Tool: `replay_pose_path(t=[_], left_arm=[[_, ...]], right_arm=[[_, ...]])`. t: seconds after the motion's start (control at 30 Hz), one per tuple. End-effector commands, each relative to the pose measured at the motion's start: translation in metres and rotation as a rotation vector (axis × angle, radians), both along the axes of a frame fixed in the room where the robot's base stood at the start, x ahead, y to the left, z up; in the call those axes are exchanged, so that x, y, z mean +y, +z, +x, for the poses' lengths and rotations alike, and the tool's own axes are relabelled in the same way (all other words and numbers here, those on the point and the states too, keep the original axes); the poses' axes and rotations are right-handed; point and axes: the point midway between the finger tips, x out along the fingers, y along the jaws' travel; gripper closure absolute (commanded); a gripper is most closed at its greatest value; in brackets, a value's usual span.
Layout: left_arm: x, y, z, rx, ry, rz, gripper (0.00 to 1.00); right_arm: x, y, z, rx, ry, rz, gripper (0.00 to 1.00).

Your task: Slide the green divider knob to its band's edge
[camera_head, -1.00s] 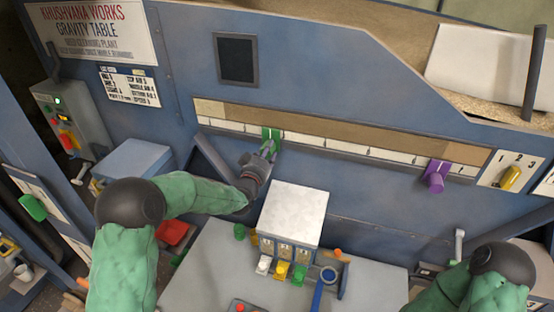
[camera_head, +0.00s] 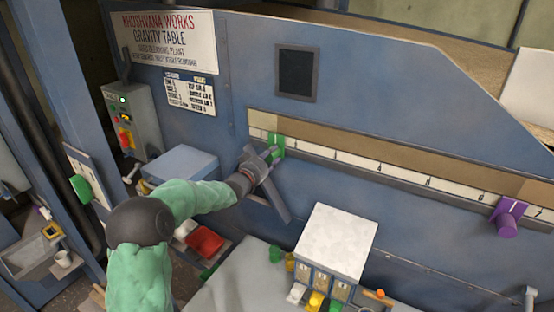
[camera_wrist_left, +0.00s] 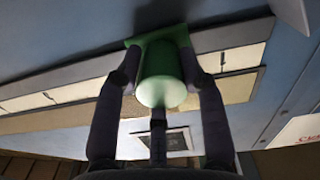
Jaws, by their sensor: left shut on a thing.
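The green divider knob (camera_head: 275,147) sits on the white scale strip (camera_head: 356,160) of the blue gravity table, near the strip's left end. My left gripper (camera_head: 270,157) is shut on this knob. In the left wrist view the green knob (camera_wrist_left: 164,78) stands between the dark fingers of my left gripper (camera_wrist_left: 160,88), with its green plate behind it. The purple knob (camera_head: 507,220) is far to the right on the same strip. A tan band (camera_head: 400,150) runs above the scale. My right gripper is out of view.
A white-topped box (camera_head: 335,240) with small coloured pots stands on the grey bench below. A control box (camera_head: 130,120) with coloured buttons is at the left. A red tray (camera_head: 204,241) lies below my left forearm.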

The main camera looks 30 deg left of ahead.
Motion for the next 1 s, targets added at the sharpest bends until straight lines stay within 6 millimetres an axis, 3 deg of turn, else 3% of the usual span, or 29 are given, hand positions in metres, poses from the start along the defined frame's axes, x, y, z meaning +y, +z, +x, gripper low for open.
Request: replay_pose_path(t=[0.03,0.27,0.3,0.37,0.4,0.83,1.0], left_arm=[[-0.001,-0.013,-0.001,0.025,0.000,-0.006,1.00],[-0.001,-0.014,-0.001,0.026,-0.002,-0.007,1.00],[-0.001,-0.015,-0.001,0.026,-0.002,-0.007,0.57],[-0.002,-0.015,-0.001,0.026,-0.002,-0.007,0.40],[-0.002,-0.014,-0.001,0.025,-0.001,-0.007,0.36],[0.000,-0.005,-0.001,0.009,0.000,-0.002,0.36],[0.001,-0.004,-0.013,0.007,0.000,-0.002,0.36]], right_arm=[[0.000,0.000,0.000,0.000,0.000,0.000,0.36],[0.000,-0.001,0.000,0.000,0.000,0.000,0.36],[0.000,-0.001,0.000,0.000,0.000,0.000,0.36],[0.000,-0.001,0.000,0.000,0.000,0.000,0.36],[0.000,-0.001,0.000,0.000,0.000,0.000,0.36],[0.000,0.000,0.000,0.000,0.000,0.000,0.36],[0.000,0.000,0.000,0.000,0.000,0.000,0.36]])
